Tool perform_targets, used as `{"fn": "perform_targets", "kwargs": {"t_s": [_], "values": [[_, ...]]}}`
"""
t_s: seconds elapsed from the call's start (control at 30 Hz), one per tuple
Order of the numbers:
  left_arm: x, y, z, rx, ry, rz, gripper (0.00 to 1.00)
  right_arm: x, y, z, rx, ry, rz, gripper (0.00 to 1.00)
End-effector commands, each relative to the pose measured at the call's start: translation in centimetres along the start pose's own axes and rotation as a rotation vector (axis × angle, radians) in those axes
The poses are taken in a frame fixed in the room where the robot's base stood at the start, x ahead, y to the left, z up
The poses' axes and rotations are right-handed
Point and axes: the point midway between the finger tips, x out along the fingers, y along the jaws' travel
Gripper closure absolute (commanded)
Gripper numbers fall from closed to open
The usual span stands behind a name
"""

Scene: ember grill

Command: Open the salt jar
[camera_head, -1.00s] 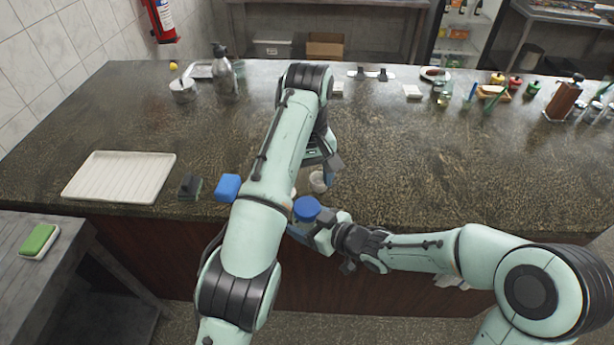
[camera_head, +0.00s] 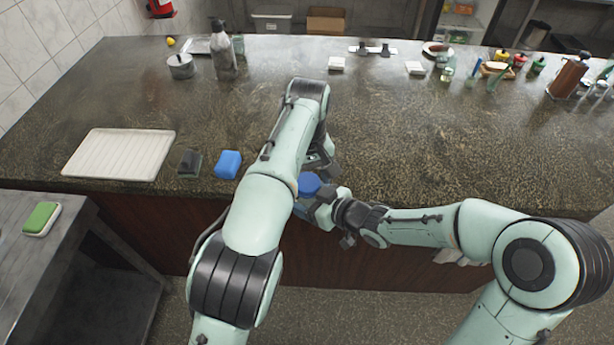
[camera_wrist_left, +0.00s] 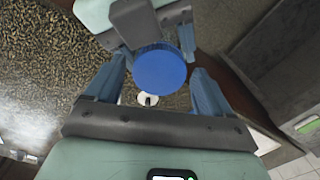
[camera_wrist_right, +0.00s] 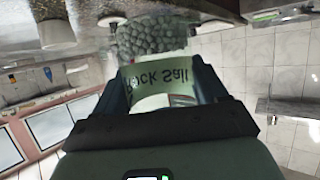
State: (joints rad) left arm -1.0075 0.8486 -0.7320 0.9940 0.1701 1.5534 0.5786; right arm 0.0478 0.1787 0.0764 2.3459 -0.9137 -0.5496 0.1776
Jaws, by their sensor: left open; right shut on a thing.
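The salt jar shows in the right wrist view as a clear jar (camera_wrist_right: 150,42) of pale lumps with a "Rock Salt" label (camera_wrist_right: 160,84). My right gripper (camera_head: 319,207) is shut on it, in front of the counter's near edge. Its blue round lid (camera_head: 309,185) is on top and faces up. My left gripper (camera_head: 321,166) is open, close to the lid. In the left wrist view the lid (camera_wrist_left: 159,69) lies between its spread fingers, with a gap visible at the right finger. My left arm partly hides the lid in the head view.
On the stone counter (camera_head: 400,125) are a white tray (camera_head: 120,155), a dark block (camera_head: 189,163) and a blue block (camera_head: 228,164) left of my left arm. Pots and bottles stand farther back. The counter's middle is clear.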

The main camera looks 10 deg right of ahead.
Motion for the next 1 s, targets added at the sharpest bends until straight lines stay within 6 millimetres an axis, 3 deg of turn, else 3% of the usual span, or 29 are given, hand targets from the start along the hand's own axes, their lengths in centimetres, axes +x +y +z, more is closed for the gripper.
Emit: {"fn": "perform_targets", "kwargs": {"t_s": [0.27, 0.3, 0.47, 1.0], "values": [[0.13, -0.01, -0.02, 0.0, 0.001, 0.001, 0.18, 0.0, 0.01, -0.09, -0.001, 0.002, 0.0, 1.0], [0.13, -0.01, -0.02, 0.0, 0.001, 0.001, 0.24, 0.0, 0.01, -0.09, -0.001, 0.002, 0.0, 1.0], [0.13, -0.01, -0.02, 0.0, 0.001, 0.0, 0.75, 0.0, 0.01, -0.09, -0.001, 0.002, 0.0, 1.0], [0.12, -0.01, -0.01, 0.0, 0.001, 0.0, 0.75, 0.0, 0.01, -0.08, -0.001, 0.002, 0.0, 1.0]]}}
